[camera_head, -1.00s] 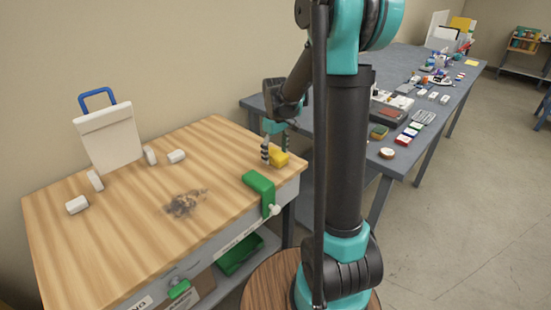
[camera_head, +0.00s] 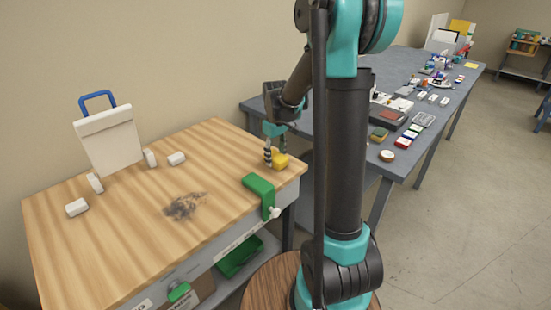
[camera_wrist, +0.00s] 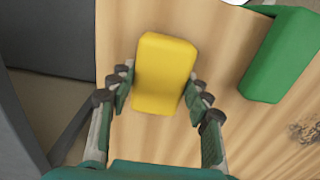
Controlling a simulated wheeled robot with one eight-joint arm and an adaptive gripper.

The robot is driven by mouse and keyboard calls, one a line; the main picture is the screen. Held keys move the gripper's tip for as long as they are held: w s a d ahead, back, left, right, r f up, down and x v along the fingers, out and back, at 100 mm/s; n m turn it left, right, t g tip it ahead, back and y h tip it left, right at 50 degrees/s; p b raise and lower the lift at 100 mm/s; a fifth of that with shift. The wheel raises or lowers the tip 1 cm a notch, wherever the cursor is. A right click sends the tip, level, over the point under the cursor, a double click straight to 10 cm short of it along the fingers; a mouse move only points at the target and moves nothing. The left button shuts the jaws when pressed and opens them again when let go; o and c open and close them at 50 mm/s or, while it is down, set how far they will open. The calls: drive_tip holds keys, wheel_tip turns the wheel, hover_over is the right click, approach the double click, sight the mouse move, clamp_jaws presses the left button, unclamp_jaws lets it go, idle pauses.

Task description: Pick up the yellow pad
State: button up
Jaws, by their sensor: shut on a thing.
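The yellow pad (camera_head: 281,161) is a small yellow block on the right end of the wooden workbench. In the wrist view the yellow pad (camera_wrist: 163,72) lies between the two fingers, which press on its left and right sides. My gripper (camera_head: 274,160) is shut on it, also seen in the wrist view (camera_wrist: 158,98). The pad is at or very near the bench top; I cannot tell if there is a gap beneath it.
A green clamp (camera_head: 261,188) grips the bench edge close by, also in the wrist view (camera_wrist: 282,55). A white blue-handled board (camera_head: 109,137) and several white blocks stand at the left. A cluttered grey table (camera_head: 408,174) is at the right. The middle of the wooden bench (camera_head: 140,225) is mostly clear.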

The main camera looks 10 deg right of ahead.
sight(275, 155)
wheel_tip(275, 155, up, 20)
idle(0.5)
